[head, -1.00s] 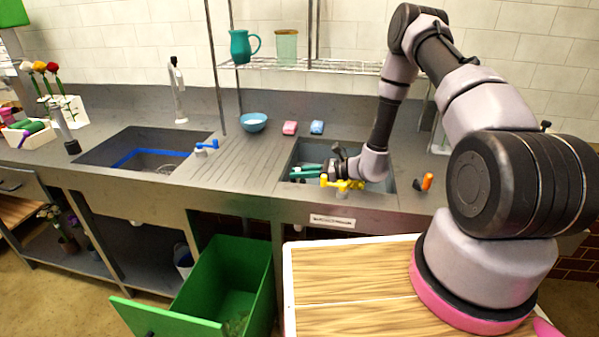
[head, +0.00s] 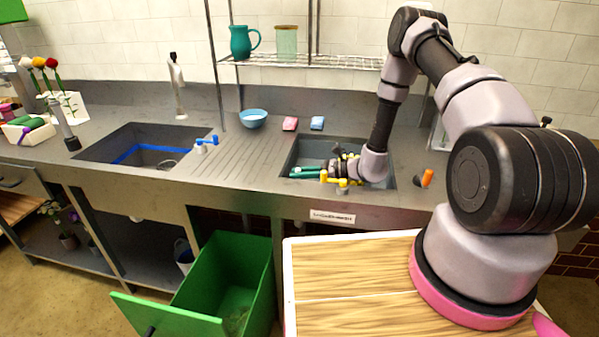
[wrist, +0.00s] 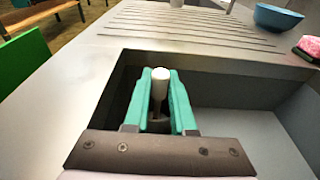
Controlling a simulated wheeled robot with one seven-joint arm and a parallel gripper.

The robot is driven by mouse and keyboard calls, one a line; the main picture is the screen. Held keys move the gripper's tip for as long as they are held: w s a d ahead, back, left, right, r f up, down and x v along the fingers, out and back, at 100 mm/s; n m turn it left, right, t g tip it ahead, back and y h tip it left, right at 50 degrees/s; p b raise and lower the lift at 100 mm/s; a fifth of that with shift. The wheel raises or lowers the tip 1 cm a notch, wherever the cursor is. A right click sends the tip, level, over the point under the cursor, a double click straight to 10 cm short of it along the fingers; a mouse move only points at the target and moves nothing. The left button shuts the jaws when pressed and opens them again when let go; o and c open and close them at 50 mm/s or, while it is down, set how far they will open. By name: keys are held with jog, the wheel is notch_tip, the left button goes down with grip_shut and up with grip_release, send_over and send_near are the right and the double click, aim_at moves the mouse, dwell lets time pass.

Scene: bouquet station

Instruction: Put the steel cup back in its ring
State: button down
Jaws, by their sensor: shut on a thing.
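My gripper (head: 299,172) is low inside the right-hand sink basin (head: 290,157), its teal fingers pointing left. In the wrist view the fingers (wrist: 161,74) are shut around a slim, pale grey, round-topped thing (wrist: 158,97). Its lower part is dark and partly hidden by the gripper. I cannot tell whether it is the steel cup; no cup shape shows clearly. I cannot make out a ring for the cup in either view.
A blue-levered valve (head: 205,143) is left. A green bin (head: 190,325) is below. The ribbed drainboard is clear.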

jog(key=shift+f, duration=0.15)
jog(key=c, duration=0.7)
grip_release()
notch_tip(320, 180, up, 10)
